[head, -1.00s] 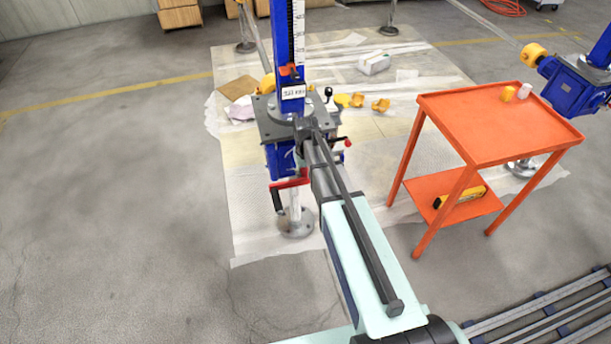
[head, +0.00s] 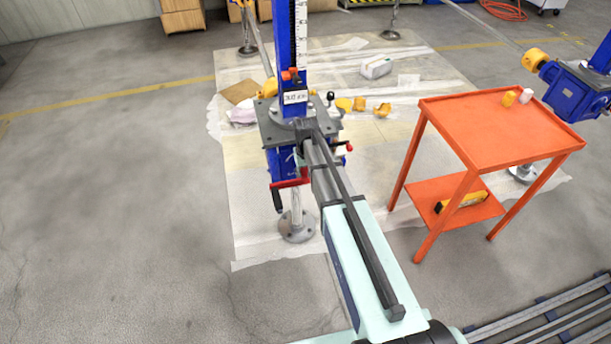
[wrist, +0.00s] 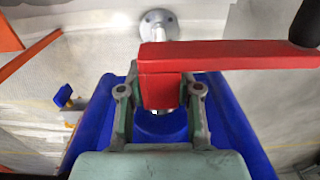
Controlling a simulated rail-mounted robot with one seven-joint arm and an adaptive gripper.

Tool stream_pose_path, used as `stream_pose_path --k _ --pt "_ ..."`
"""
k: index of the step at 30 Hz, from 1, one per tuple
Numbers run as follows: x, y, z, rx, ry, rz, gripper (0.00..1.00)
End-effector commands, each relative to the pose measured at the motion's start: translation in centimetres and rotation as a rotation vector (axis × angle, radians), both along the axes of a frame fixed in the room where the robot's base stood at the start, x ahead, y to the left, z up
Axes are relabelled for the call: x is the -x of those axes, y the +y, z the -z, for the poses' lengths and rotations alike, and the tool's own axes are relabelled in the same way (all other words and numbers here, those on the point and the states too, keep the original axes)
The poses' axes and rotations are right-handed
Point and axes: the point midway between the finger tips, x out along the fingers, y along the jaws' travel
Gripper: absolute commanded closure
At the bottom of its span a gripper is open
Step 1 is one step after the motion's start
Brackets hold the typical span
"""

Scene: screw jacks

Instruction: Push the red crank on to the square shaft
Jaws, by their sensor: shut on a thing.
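The red crank (wrist: 230,57) fills the upper right of the wrist view. Its hub is between the two fingers of my gripper (wrist: 158,95), which is shut on it. The crank arm points right to a black handle (wrist: 306,25). In the head view the crank (head: 291,183) shows left of my arm, with its handle hanging down. The blue screw jack (head: 283,165) stands just beyond my gripper, and its blue housing (wrist: 225,120) lies behind the hub in the wrist view. The square shaft cannot be clearly made out, so the hub's fit on it cannot be told.
Another blue jack (head: 572,92) is at the right edge. Plastic sheeting covers the floor around the jack. The floor at left is clear.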

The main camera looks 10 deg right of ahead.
Motion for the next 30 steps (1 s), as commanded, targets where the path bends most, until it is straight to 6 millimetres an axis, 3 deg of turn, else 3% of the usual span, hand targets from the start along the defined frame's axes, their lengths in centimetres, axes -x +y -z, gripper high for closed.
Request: stream_pose_path --k 5,6,7,8,20,26,30 --pt "-0.5 0.0 -0.1 -0.001 -0.001 0.000 1.00" --pt "-0.4 0.0 -0.1 -0.001 -0.001 0.000 0.53" --pt "-0.4 0.0 -0.1 -0.001 -0.002 0.000 0.42" --pt "-0.4 0.0 -0.1 -0.001 -0.002 0.000 0.37" --pt "-0.6 0.0 -0.5 0.000 -0.006 0.000 0.37" --pt "-0.6 0.0 -3.1 0.000 -0.009 0.000 0.37" --pt "-0.7 -0.1 -5.9 0.000 -0.011 0.000 0.37"
